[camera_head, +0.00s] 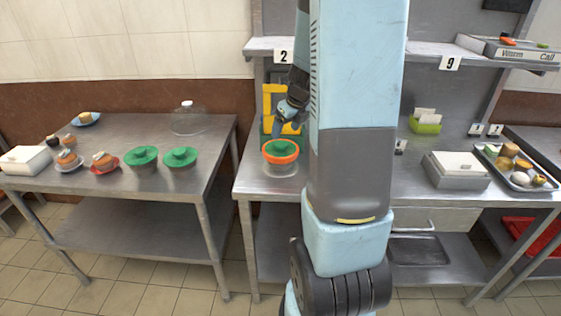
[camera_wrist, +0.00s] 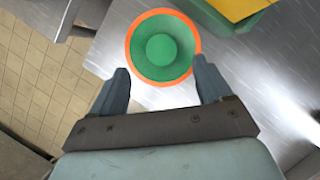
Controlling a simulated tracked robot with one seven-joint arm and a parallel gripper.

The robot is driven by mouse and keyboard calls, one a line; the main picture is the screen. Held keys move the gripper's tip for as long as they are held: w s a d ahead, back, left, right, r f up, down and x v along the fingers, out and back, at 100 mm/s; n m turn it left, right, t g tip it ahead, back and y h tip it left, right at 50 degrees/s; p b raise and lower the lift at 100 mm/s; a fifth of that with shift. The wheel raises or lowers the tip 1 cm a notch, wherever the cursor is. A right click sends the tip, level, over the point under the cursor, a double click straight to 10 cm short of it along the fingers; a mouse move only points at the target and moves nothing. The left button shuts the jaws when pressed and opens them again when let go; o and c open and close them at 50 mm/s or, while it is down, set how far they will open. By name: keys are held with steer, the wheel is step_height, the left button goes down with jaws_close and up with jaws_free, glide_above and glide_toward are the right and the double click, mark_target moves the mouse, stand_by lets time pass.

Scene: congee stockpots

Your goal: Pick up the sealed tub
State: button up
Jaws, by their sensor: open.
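A tub with a green lid and an orange rim (camera_head: 281,153) stands upright near the left end of the right-hand steel table. In the wrist view its round green lid with a central knob (camera_wrist: 160,47) lies just beyond my fingertips. My gripper (camera_wrist: 160,82) is open, with one finger on each side of the near part of the lid. Nothing is between the fingers that I can see as held. In the head view my arm hides much of the gripper. Two other green-lidded tubs, one (camera_head: 143,156) and another (camera_head: 180,158), stand on the left table.
A yellow and green item (camera_head: 270,97) stands just behind the tub. The left table (camera_head: 120,206) also holds a glass dome (camera_head: 187,118), a white box (camera_head: 25,160) and food. A grey box (camera_head: 456,171) and a food tray (camera_head: 520,180) lie right. A shelf (camera_head: 432,49) hangs above.

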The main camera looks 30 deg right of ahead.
mark_target(281, 143)
steer(key=shift+x, duration=3.15)
steer(key=shift+d, duration=0.1)
jaws_close()
